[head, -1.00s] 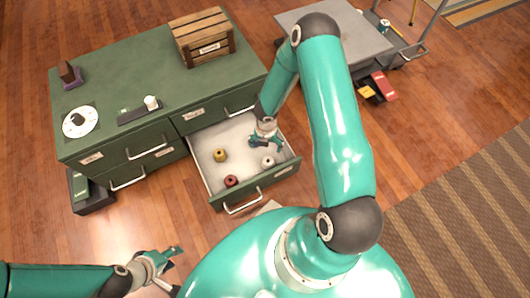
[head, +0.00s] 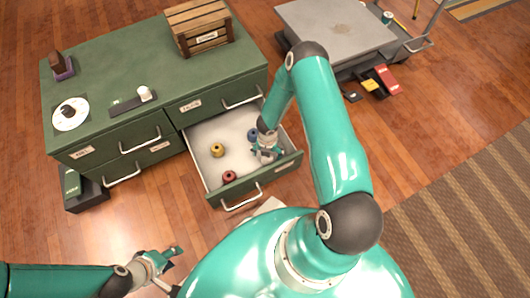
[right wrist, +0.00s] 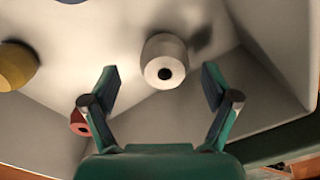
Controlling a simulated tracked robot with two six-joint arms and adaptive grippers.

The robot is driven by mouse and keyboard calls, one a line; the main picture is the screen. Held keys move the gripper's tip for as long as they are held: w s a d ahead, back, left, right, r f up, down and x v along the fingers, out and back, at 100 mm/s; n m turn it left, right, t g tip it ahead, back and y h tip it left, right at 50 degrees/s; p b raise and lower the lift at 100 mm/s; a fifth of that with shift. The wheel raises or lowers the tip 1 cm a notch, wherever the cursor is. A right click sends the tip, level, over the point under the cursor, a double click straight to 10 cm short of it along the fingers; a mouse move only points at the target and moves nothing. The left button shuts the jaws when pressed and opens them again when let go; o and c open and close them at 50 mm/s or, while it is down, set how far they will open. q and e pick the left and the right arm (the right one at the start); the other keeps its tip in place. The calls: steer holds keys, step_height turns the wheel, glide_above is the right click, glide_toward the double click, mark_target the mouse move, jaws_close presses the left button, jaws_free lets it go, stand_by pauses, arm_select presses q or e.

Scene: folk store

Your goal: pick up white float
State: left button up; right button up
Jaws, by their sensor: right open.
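The white float (right wrist: 164,60) stands in the open drawer (head: 207,180), a short cylinder with a dark hole facing the right wrist camera. My right gripper (right wrist: 159,72) is open. In the right wrist view its two fingers are spread to the left and right of the white float, and I see no contact. In the head view this gripper (head: 266,152) is over the right part of the drawer and hides most or all of the white float. My left gripper (head: 170,268) is open and empty, in front of the cabinet at the lower left.
A yellow float (head: 217,150), a red float (head: 229,177) and a blue float (head: 252,135) share the drawer. The drawer's walls and front panel enclose my right gripper's space. A wooden crate (head: 199,27) and a white disc (head: 71,113) are on the green cabinet top (head: 130,65).

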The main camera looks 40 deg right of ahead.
step_height(320, 180, down, 4)
steer(key=shift+d+r+b, duration=0.15)
steer(key=shift+b, duration=0.4)
steer(key=shift+c, duration=0.3)
steer(key=c, duration=1.2)
steer(key=shift+r, duration=0.1)
